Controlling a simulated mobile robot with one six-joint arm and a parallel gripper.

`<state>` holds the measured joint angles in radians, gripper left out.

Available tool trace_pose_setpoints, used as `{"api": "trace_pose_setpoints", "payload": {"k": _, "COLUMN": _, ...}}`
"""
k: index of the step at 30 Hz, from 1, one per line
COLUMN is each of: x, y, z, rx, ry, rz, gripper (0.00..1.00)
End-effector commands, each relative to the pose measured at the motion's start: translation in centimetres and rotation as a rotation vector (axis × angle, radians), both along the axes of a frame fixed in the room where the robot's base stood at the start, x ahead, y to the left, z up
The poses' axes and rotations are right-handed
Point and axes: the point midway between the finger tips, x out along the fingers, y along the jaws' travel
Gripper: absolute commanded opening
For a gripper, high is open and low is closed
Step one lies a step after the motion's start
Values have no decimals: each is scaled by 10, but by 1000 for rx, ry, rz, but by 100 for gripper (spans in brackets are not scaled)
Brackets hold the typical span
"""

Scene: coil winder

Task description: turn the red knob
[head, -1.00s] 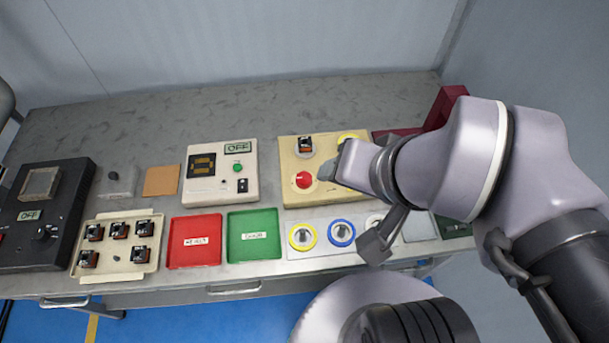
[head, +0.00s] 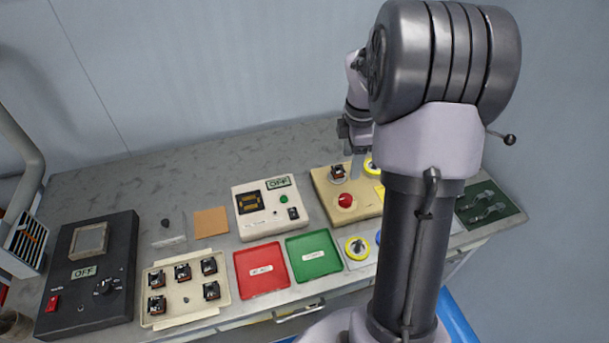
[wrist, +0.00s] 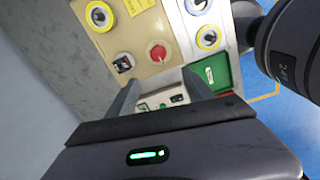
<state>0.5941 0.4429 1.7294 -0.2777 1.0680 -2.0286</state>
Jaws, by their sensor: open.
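The red knob (head: 345,200) is round and sits on the front part of a beige box (head: 325,197), right of the middle of the bench. It also shows in the wrist view (wrist: 158,53), above the gap between my two fingers. My gripper (head: 357,168) is above the back part of this box, behind the knob in the head view, and is mostly hidden by my arm. In the wrist view my gripper (wrist: 161,80) has its fingers apart with nothing held between them. The fingers do not touch the knob.
On the box, a small dark coil part (head: 338,172) and a yellow-ringed socket (wrist: 100,16) stand near the knob. A white OFF unit (head: 243,220), a red tray (head: 262,285) and a green tray (head: 315,270) are to the left. The bench behind is clear.

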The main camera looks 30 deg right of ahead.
Motion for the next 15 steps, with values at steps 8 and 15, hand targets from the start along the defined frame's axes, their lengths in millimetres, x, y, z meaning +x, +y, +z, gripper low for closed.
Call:
{"api": "trace_pose_setpoints", "payload": {"k": 8, "x": 4, "y": 0, "z": -87, "rx": 3, "ry": 1, "rz": 0, "gripper": 60}}
{"api": "trace_pose_setpoints", "payload": {"k": 15, "x": 7, "y": -1, "z": -146, "rx": 3, "ry": 1, "rz": -1, "gripper": 60}}
